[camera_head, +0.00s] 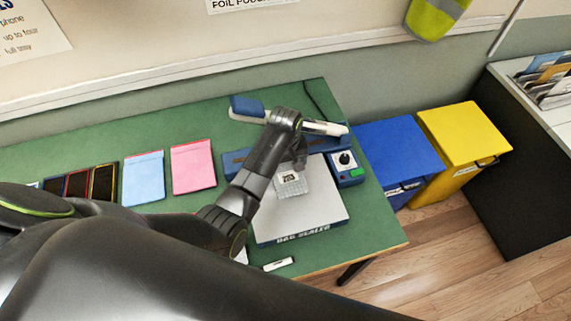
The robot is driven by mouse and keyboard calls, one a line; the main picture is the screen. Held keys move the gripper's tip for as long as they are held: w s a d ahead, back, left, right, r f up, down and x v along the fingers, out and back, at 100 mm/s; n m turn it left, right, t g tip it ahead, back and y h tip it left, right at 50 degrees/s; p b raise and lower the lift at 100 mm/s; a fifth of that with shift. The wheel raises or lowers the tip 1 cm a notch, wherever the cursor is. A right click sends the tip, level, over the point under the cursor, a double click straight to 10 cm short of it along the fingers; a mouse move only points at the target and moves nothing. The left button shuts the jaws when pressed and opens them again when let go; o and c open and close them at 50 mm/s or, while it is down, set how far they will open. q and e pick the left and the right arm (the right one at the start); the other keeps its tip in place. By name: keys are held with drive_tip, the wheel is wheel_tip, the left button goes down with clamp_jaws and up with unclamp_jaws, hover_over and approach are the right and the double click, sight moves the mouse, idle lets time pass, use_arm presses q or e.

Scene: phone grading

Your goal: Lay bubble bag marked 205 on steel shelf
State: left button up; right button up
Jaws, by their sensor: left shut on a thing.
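A clear bubble bag (291,184) with a small dark-printed white label hangs from my left gripper (296,167). The gripper is shut on it; the label is too small to read, so I cannot confirm 205. The bag is over a pale grey flat plate (315,210) in front of a blue bag sealer (234,162). I cannot tell whether the bag touches the plate. My left arm covers part of the plate's left side. My right gripper is not in view.
Pink (192,166) and light blue (144,178) pouches and several dark phones (103,183) lie left on the green table (85,141). A white marker-like object (278,264) lies near the front edge. Blue (397,152) and yellow (462,140) bins stand right.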

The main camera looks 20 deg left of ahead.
use_arm(q)
drive_tip(key=shift+f, duration=0.3)
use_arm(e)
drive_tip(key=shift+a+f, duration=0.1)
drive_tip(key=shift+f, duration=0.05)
use_arm(q)
drive_tip(key=o, duration=1.1)
drive_tip(key=shift+r, duration=0.1)
